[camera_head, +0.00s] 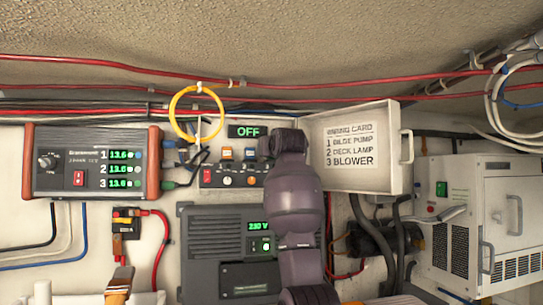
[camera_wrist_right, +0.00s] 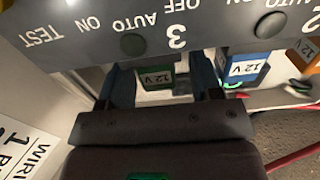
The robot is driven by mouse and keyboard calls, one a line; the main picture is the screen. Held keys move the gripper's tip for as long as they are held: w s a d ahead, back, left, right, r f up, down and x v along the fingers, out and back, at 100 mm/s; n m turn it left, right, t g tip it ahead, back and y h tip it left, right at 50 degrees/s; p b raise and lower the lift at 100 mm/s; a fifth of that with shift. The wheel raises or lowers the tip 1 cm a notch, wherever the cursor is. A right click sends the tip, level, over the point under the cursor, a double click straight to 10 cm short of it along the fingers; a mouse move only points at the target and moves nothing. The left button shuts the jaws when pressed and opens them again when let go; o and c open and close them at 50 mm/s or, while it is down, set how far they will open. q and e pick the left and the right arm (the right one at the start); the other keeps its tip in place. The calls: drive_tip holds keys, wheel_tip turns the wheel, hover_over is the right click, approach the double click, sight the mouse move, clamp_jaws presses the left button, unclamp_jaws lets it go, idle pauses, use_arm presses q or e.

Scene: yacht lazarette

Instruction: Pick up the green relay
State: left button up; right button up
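The green relay (camera_wrist_right: 155,79), with a "12 V" label, shows upside down in the right wrist view under the switch panel (camera_wrist_right: 170,32), by the number 3. My right gripper (camera_wrist_right: 164,78) is open, with one finger on each side of the relay and a gap seen at both sides. In the head view my right arm rises from the bottom centre to the panel (camera_head: 228,178) and hides the green relay and the fingertips.
A blue relay (camera_wrist_right: 243,66) sits beside the green one, with an orange relay (camera_wrist_right: 308,48) farther right. The open lid with the wiring card (camera_head: 355,148) stands close right of my arm. A yellow cable loop (camera_head: 174,112) hangs at the panel's upper left.

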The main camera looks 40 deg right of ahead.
use_arm(q)
drive_tip(key=shift+r, duration=0.1)
use_arm(e)
drive_tip(key=c, duration=1)
drive_tip(key=shift+o, duration=0.2)
drive_tip(key=shift+r+b, duration=0.35)
drive_tip(key=shift+r, duration=1.2)
drive_tip(key=shift+s+r, duration=0.15)
drive_tip(key=shift+r, duration=0.1)
use_arm(q)
drive_tip(key=f+b, duration=0.1)
drive_tip(key=w+f+b, duration=0.1)
drive_tip(key=b, duration=0.1)
drive_tip(key=f+b, duration=0.1)
drive_tip(key=shift+w+d+f+t+b, duration=0.15)
drive_tip(key=shift+w+t+b, duration=0.15)
drive_tip(key=shift+w+b, duration=0.1)
use_arm(e)
drive_tip(key=v, duration=1.7)
drive_tip(key=shift+s+a, duration=0.2)
drive_tip(key=shift+s, duration=0.1)
use_arm(q)
drive_tip(key=shift+s+f, duration=0.2)
drive_tip(key=shift+s, duration=0.1)
drive_tip(key=shift+s, duration=0.1)
